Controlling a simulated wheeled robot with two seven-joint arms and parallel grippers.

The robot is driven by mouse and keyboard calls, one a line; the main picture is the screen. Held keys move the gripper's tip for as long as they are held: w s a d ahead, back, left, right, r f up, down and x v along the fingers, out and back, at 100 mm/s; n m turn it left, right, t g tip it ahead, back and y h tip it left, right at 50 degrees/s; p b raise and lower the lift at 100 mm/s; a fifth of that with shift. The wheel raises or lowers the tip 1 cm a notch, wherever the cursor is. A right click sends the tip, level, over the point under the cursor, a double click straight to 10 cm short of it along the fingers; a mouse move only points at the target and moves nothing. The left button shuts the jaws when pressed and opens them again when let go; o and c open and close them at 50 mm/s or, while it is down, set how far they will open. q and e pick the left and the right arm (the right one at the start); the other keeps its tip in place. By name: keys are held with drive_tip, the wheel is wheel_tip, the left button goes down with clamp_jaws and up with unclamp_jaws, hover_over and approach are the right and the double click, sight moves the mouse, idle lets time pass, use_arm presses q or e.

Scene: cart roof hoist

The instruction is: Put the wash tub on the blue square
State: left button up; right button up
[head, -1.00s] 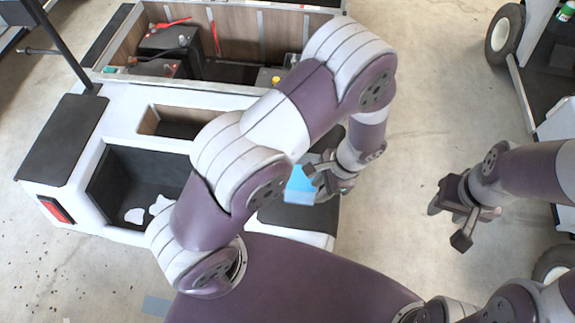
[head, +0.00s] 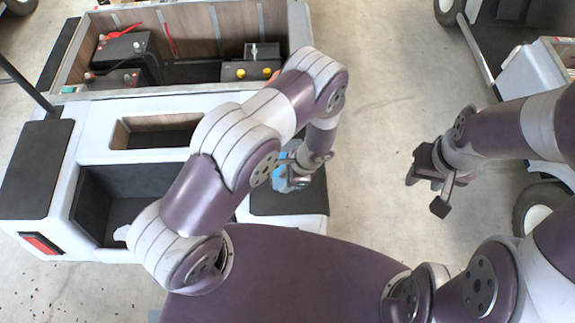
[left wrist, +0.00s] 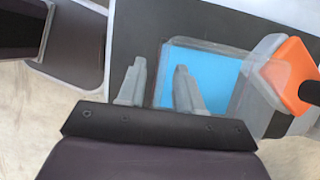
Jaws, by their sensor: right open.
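A blue square (left wrist: 205,78) with a grey border lies on the dark top of the cart in the left wrist view. In the head view only bits of blue show around my left gripper (head: 292,172). The left gripper's two fingers (left wrist: 158,85) stand apart over the square's left edge, with nothing visibly gripped between them. A translucent grey box-like thing with an orange part (left wrist: 292,75) stands at the square's right; I cannot tell whether it is the wash tub. No other tub can be made out. My right gripper (head: 432,180) is open and empty above the floor.
The white cart (head: 95,140) has a deep dark compartment, a small wood-lined one and a long bay with black batteries (head: 128,55). Another wheeled cart (head: 550,75) stands at the right. Pale floor lies clear between them.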

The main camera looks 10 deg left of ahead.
use_arm(q)
drive_tip(key=shift+s+a+f, duration=0.1)
drive_tip(key=shift+a+f, duration=0.05)
drive_tip(key=shift+f+b, duration=0.25)
drive_tip(key=shift+b, duration=0.05)
idle(0.3)
drive_tip(key=shift+c, duration=0.3)
clamp_jaws()
